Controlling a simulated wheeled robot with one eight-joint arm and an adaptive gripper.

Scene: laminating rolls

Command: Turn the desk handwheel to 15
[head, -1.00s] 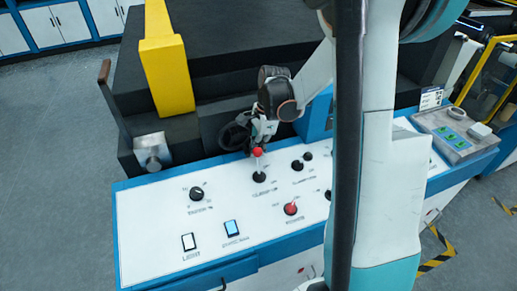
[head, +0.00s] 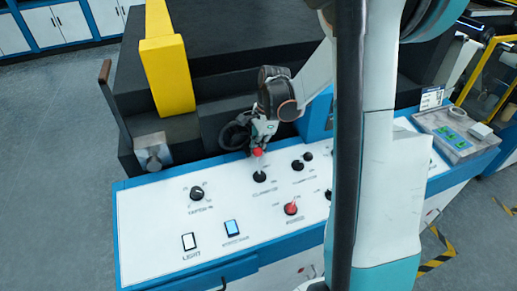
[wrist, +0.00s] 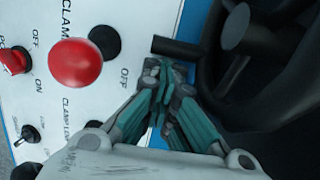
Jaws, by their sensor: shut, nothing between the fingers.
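My gripper (head: 260,141) is over the desk's back edge, just right of the wheel and behind a red-knobbed lever. In the wrist view my gripper (wrist: 165,72) is shut and empty, beside the wheel. I cannot see any scale or number reading for the wheel.
The red-knobbed clamp lever (wrist: 75,65) is close to the fingers. A yellow post (head: 167,75) rises behind. The desk's front left is clear.

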